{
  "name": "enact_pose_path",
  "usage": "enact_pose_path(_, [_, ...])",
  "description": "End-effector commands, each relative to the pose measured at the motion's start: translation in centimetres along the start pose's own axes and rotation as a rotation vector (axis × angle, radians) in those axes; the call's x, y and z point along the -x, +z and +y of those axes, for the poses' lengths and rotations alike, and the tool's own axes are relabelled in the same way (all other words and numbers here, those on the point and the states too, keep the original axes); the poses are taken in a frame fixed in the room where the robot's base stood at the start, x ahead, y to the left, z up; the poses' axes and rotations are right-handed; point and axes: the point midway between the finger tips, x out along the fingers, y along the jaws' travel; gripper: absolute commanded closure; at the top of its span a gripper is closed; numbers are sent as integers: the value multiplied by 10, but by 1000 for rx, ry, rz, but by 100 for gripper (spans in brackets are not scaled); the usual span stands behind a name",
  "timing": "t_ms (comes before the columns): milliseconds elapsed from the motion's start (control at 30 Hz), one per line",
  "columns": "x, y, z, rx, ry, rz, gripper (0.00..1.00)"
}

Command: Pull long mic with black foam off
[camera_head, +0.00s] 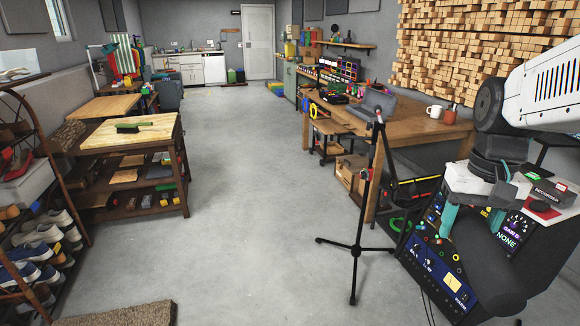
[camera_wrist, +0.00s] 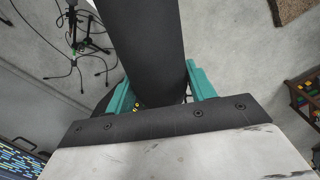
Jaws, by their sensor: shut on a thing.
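My gripper (camera_head: 473,222) is at the right of the head view, with its teal fingers pointing down. In the wrist view my gripper (camera_wrist: 160,88) is shut on a thick black cylinder, the long mic with black foam (camera_wrist: 143,45). The mic runs between the fingers and out past the top edge of that view. In the head view the dark mic (camera_head: 490,262) hangs below the fingers, in front of the equipment. The mic's far end is out of the wrist view. A black mic stand (camera_head: 359,235) stands on the floor left of my gripper, apart from it.
A wooden workbench (camera_head: 415,128) with mugs (camera_head: 435,113) stands behind the mic stand. Blue-panelled audio gear (camera_head: 437,275) is close beside my gripper. A shelf of shoes (camera_head: 45,235) and a wooden cart (camera_head: 125,135) line the left. The middle floor is clear.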

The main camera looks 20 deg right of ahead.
Motion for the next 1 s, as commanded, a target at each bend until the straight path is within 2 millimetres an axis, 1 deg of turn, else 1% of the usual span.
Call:
enact_pose_path(700, [30,0,0,0,0,2,74])
enact_pose_path(1000, [36,0,0,0,0,0,74])
